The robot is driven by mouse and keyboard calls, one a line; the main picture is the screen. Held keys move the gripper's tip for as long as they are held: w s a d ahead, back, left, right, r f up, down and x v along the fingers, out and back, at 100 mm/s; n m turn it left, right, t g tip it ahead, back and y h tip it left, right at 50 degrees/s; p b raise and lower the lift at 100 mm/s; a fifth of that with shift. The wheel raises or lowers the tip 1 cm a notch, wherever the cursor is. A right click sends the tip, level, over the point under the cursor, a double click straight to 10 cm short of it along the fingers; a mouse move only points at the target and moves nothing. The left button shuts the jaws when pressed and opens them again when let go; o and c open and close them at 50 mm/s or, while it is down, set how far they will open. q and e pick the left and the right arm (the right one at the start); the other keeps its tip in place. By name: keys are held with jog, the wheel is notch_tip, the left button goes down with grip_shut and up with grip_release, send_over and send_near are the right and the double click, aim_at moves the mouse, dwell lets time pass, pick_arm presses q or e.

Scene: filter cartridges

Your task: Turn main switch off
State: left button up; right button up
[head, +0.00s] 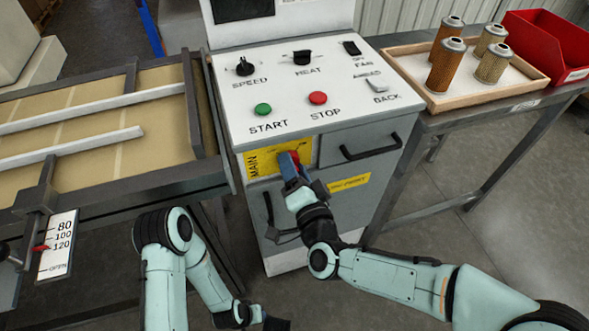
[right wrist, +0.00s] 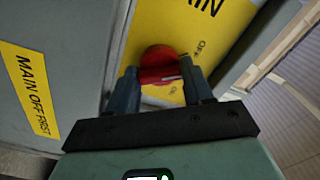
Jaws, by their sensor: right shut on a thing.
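The red main switch (right wrist: 160,68) sits on a yellow plate (head: 266,162) marked MAIN on the front of the grey machine cabinet. In the right wrist view its red handle lies between the two blue fingers of my right gripper (right wrist: 160,88). My right gripper (head: 293,165) is shut on this handle; the fingers cover part of the switch in the head view.
Above are the green START button (head: 263,109), the red STOP button (head: 317,98) and black knobs. A drawer handle (head: 371,147) is right of the switch. A wooden tray (head: 440,103) with several filter cartridges and a red bin (head: 551,50) stand at right. A conveyor (head: 110,150) is at left.

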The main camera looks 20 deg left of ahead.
pick_arm(q)
jog(key=shift+s+f, duration=0.35)
jog(key=shift+s, duration=0.05)
pick_arm(e)
jog(key=shift+r+n, duration=0.1)
jog(key=shift+n, duration=1)
jog(key=o, duration=1)
pick_arm(q)
jog(key=shift+a, duration=0.1)
pick_arm(e)
jog(key=shift+o, duration=0.2)
jog(key=shift+s, duration=0.1)
pick_arm(q)
jog(key=shift+s+a+f+g+b, duration=0.1)
jog(key=shift+s+f+g+b, duration=0.4)
jog(key=shift+s+f+b, duration=0.3)
pick_arm(e)
jog(key=v, duration=1.3)
